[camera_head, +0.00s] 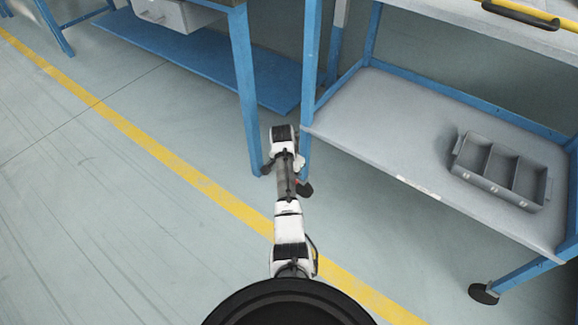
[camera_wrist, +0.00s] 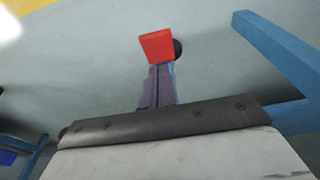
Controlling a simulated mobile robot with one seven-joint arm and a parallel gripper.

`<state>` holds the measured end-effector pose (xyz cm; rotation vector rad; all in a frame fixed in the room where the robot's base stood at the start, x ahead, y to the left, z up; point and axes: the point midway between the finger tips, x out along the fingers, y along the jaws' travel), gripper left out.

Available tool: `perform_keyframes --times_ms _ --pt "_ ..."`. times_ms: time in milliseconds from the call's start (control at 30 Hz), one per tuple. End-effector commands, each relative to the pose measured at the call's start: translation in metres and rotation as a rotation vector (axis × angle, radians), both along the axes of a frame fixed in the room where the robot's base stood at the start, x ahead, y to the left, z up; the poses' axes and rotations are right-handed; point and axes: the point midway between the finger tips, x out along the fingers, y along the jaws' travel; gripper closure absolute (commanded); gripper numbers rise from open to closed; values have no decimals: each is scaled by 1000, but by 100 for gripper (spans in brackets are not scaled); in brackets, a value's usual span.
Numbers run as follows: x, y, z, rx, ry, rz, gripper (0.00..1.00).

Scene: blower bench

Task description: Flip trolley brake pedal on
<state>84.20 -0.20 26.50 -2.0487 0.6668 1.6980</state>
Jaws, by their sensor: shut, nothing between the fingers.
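The brake pedal (camera_wrist: 156,46) is a small red plate in the upper middle of the wrist view, beside a dark caster wheel (camera_wrist: 178,48). In the head view, only a sliver of red shows beside my arm, next to the caster (camera_head: 305,189) at the trolley's near left leg. My gripper (camera_wrist: 158,68) is shut and empty. Its fingertips point at the pedal's lower edge and overlap it in the picture; I cannot tell whether they touch. My arm hides most of the gripper in the head view. The pedal's tilt is unclear.
The blue-framed trolley (camera_head: 450,92) has a grey lower shelf (camera_head: 370,130) carrying a grey compartment bin (camera_head: 500,172). A blue bench leg (camera_head: 243,90) stands close to the left of my arm. Open floor with a yellow line (camera_head: 150,145) lies further left.

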Motion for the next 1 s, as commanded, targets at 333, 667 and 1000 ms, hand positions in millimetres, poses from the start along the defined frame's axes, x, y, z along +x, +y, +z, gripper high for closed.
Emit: perform_keyframes --times_ms 333,667,1000 --pt "-6 5 -28 0 0 2 100" --pt "-7 5 -28 0 0 1 100" --pt "-10 7 -33 0 1 1 100"
